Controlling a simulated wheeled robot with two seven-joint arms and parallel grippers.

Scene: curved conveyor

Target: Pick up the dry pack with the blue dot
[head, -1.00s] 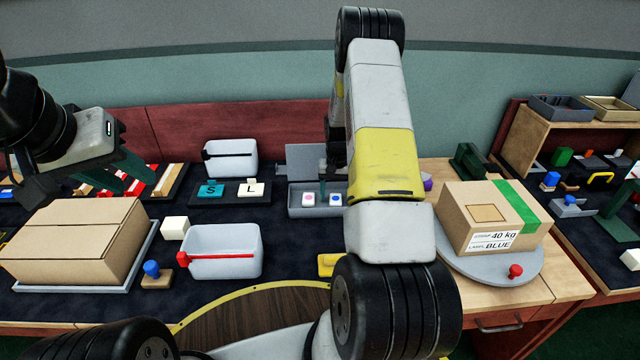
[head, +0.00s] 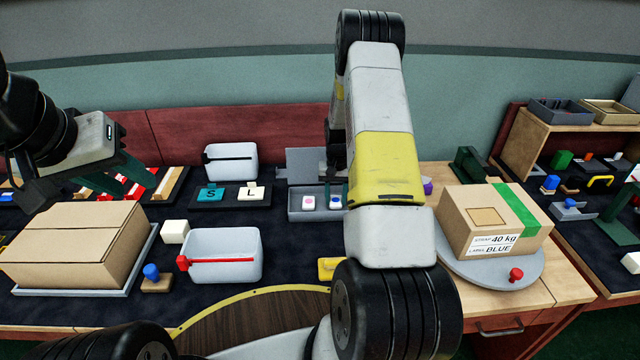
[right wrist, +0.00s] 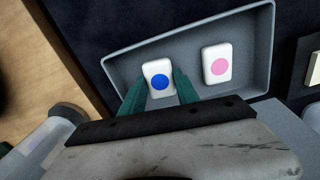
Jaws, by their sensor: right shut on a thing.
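The dry pack with the blue dot (right wrist: 159,79) is a small white block in a grey tray (right wrist: 117,68). In the head view the blue-dot pack (head: 336,202) shows at the right of the tray (head: 305,213), partly behind my right arm. My right gripper (right wrist: 160,92) has its green fingers on both sides of the pack and is shut on it. The pack is still within the tray. A white pack with a pink dot (right wrist: 217,64) lies beside it, apart from the fingers. My left gripper (head: 125,180) hangs at the left; its fingers look apart and empty.
A cardboard box (head: 75,245) and a white bin (head: 222,245) stand at the front left. A second white bin (head: 232,160) is behind. A box labelled BLUE (head: 495,215) sits on a round grey plate (head: 480,277) at the right.

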